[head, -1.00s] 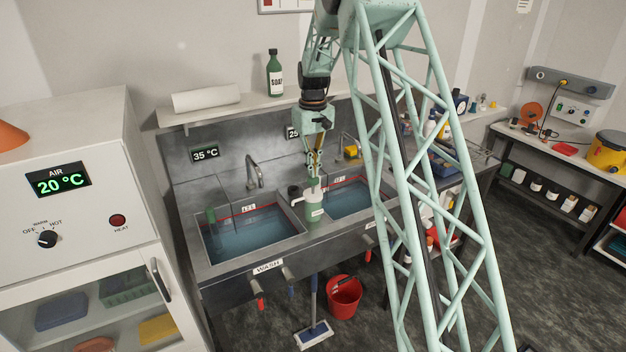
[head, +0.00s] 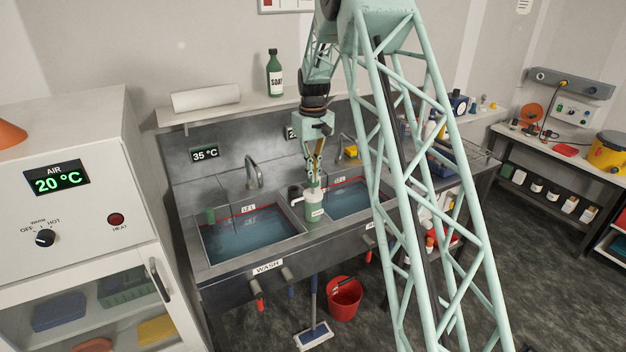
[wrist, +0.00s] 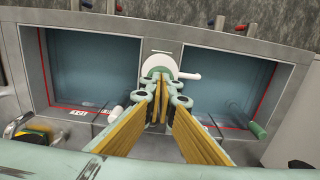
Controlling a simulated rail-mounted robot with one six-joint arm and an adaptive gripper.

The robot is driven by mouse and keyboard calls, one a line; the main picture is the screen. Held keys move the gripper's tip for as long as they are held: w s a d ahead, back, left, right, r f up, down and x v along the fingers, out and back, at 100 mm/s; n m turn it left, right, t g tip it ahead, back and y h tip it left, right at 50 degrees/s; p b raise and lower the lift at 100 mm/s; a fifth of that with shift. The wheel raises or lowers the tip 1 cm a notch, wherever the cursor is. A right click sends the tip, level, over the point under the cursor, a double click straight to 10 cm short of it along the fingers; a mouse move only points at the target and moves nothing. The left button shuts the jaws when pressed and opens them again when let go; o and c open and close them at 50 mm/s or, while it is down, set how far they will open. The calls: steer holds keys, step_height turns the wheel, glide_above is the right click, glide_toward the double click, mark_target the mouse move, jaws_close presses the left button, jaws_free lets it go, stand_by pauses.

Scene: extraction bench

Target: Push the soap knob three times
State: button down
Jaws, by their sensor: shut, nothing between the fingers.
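The soap dispenser (head: 313,215) is a green bottle with a pale label, standing upright between the two sinks. Its round white knob (wrist: 160,64) and white spout (wrist: 188,76) show in the wrist view, the spout pointing right. My gripper (head: 313,184) points down right over the dispenser; its shut, empty fingertips (wrist: 160,90) overlap the knob in the wrist view and hide part of it. They look to be at the knob, but I cannot tell whether they touch it or how far it is pressed.
The left sink (head: 250,238) and right sink (head: 350,200) hold water. A tap (head: 253,172) rises behind the left sink. A green soap bottle (head: 274,75) and a white roll (head: 206,98) are on the shelf above. A red bucket (head: 345,299) stands on the floor.

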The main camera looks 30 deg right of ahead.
steer(key=shift+f+b, duration=0.4)
steer(key=shift+f, duration=0.6)
steer(key=shift+r, duration=0.15)
steer(key=shift+r+p, duration=1.2)
steer(key=shift+r, duration=1.15)
steer(key=shift+f+b, duration=1.05)
steer(key=shift+f, duration=1.45)
steer(key=shift+r, duration=0.15)
steer(key=shift+r+p, duration=1.15)
steer(key=shift+r, duration=1.2)
steer(key=shift+f, duration=0.15)
